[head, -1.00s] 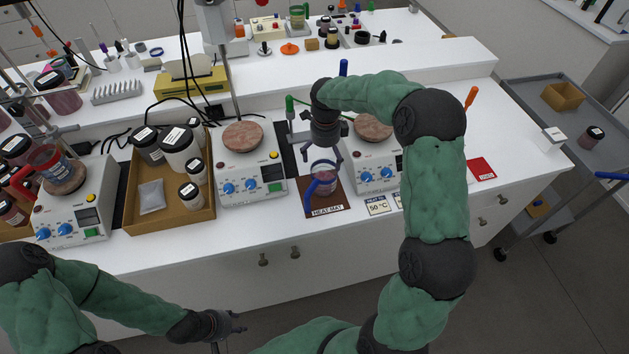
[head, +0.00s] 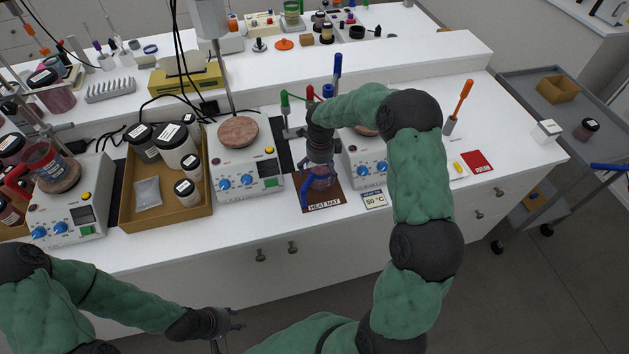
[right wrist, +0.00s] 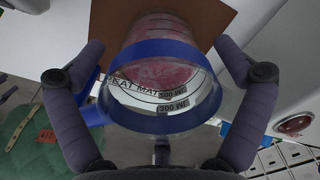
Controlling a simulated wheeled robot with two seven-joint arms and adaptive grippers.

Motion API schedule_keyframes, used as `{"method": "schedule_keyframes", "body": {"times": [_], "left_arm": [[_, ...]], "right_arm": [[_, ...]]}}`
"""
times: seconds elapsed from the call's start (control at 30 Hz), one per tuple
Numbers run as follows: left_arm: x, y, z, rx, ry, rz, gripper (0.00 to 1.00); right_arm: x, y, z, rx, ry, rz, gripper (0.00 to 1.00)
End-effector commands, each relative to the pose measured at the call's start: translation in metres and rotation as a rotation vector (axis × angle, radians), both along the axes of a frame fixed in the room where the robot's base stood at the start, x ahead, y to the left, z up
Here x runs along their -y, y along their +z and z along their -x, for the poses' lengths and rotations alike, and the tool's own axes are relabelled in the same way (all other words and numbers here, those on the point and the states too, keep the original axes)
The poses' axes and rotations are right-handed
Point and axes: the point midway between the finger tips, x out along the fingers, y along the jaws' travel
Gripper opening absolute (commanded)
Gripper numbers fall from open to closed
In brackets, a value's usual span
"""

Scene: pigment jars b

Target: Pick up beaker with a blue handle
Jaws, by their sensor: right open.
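The beaker (head: 321,183) is clear with pinkish-red contents and a blue handle (head: 306,191). It stands on the brown heat mat (head: 333,198). In the right wrist view the beaker (right wrist: 160,75) shows a blue band around its rim and volume marks. My right gripper (head: 320,165) is open, right over the beaker. In the right wrist view its fingers (right wrist: 162,58) lie one on each side of the beaker, with gaps visible. My left gripper (head: 236,320) hangs low in front of the bench, away from the beaker; its jaw opening is too small to tell.
A hotplate (head: 248,180) stands left of the mat and another (head: 365,165) close on its right, partly behind my right arm. A cardboard tray (head: 165,220) holds several jars. A 50 °C sign (head: 374,199) stands right of the mat.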

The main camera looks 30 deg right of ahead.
Motion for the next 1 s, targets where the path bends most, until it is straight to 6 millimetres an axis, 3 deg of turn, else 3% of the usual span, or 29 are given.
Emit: {"method": "schedule_keyframes", "body": {"times": [0.07, 0.3, 0.67, 0.83, 1.0], "left_arm": [[0.000, 0.000, 0.000, 0.000, 0.000, 0.000, 0.40], [0.000, 0.000, 0.000, 0.000, 0.000, 0.000, 0.40], [0.000, 0.000, 0.000, 0.000, 0.000, 0.000, 0.40], [0.000, 0.002, 0.000, 0.000, 0.000, 0.000, 0.40], [0.000, 0.003, 0.000, 0.000, 0.000, 0.000, 0.40]], "right_arm": [[0.000, 0.001, 0.000, 0.000, 0.000, 0.000, 1.00], [0.000, 0.001, 0.000, 0.000, 0.000, 0.000, 0.32], [0.000, 0.008, -0.001, 0.004, 0.000, 0.001, 0.32], [0.000, 0.034, -0.002, 0.006, 0.000, 0.001, 0.32], [-0.016, 0.064, 0.017, 0.006, 0.003, 0.001, 0.32]]}}
